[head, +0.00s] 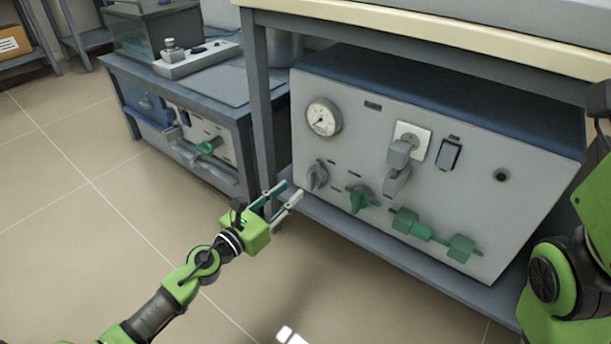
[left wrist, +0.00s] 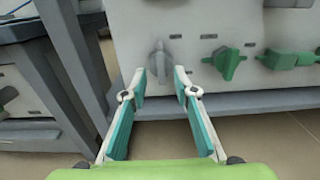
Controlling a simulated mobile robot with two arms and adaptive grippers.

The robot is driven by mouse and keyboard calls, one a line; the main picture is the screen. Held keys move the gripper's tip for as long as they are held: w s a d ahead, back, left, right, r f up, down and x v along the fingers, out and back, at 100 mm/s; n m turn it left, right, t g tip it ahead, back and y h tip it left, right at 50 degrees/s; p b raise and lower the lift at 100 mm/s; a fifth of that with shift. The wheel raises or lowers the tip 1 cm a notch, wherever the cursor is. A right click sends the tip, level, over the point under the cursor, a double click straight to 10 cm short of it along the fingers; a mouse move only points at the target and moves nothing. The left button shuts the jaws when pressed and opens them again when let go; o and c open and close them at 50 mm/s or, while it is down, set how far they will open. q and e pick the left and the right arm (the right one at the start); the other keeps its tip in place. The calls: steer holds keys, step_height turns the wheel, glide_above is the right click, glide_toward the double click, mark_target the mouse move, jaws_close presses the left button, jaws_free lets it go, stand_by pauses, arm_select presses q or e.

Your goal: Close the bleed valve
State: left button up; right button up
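A grey instrument panel (head: 450,180) under the bench carries the valve knobs. Its small labels are too blurred to read, so I cannot tell by label which knob is the bleed valve. A grey knob (head: 317,176) sits at the lower left, below the gauge; it also shows in the left wrist view (left wrist: 160,62). A green knob (head: 360,199) is to its right, also in the left wrist view (left wrist: 227,62). My left gripper (head: 291,190) is open and empty, its fingers toward the grey knob, which shows between the fingertips (left wrist: 160,82). They appear apart from it. My right gripper's fingers do not show.
Green fittings (head: 411,222) and a grey handle (head: 398,168) project from the panel. The bench leg (head: 262,110) stands just left of the panel, near my left gripper. A lower shelf edge (head: 400,255) runs underneath. A second bench (head: 215,90) stands left.

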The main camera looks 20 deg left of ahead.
mark_target(309, 175)
arm_select(q)
steer(key=x, duration=0.7)
steer(key=shift+w+d+f, duration=0.1)
steer(key=shift+w, duration=0.15)
jaws_close()
